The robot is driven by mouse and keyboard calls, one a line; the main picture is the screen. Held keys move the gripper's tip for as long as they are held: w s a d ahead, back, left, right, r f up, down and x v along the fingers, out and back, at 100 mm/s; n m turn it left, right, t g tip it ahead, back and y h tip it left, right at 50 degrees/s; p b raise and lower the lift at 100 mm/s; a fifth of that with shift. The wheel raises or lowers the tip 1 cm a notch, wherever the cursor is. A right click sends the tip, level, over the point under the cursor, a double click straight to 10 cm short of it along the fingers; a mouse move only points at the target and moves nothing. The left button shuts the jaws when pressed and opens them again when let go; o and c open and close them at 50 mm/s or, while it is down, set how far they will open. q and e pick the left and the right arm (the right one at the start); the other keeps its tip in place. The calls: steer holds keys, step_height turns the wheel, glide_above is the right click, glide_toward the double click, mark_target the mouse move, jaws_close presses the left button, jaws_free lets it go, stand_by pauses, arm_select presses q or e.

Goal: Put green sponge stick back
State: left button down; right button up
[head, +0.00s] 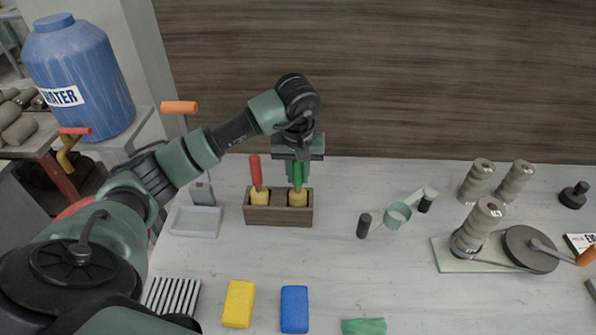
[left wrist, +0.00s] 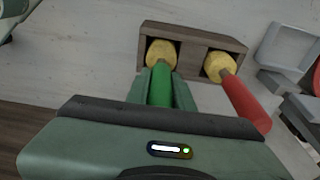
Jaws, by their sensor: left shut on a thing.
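The green sponge stick (head: 298,174) has a green handle and a yellow sponge end. My left gripper (head: 297,178) is shut on its green handle, which also shows between the fingers in the left wrist view (left wrist: 161,92). The stick's yellow sponge (left wrist: 160,52) is at the right compartment of the brown wooden holder (head: 262,216) in the head view. I cannot tell whether it touches the bottom. A red sponge stick (head: 255,172) stands in the left compartment, tilted slightly. My right gripper is not in view.
A pale tray (head: 196,222) lies left of the holder. Yellow (head: 238,304) and blue (head: 294,309) sponges lie in front. Grey cylinders (head: 478,179) stand farther right.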

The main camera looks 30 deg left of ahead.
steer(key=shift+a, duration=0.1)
arm_select(q)
steer(key=shift+f, duration=0.2)
steer(key=c, duration=1.2)
jaws_free()
steer(key=shift+r, duration=0.1)
steer(key=shift+c, duration=0.2)
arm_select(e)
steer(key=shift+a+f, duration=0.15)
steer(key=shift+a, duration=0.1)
arm_select(q)
steer(key=shift+r, duration=0.25)
steer(key=r, duration=0.2)
steer(key=r+b, duration=0.1)
steer(key=r, duration=0.1)
steer(key=r+b, duration=0.1)
steer(key=r, duration=0.1)
steer(key=shift+s+d+r, duration=0.1)
steer(key=shift+s+d, duration=0.15)
steer(key=shift+s, duration=0.1)
step_height(320, 180, up, 4)
glide_above(298, 195)
steer(key=shift+s+r, duration=0.2)
steer(key=shift+r, duration=0.55)
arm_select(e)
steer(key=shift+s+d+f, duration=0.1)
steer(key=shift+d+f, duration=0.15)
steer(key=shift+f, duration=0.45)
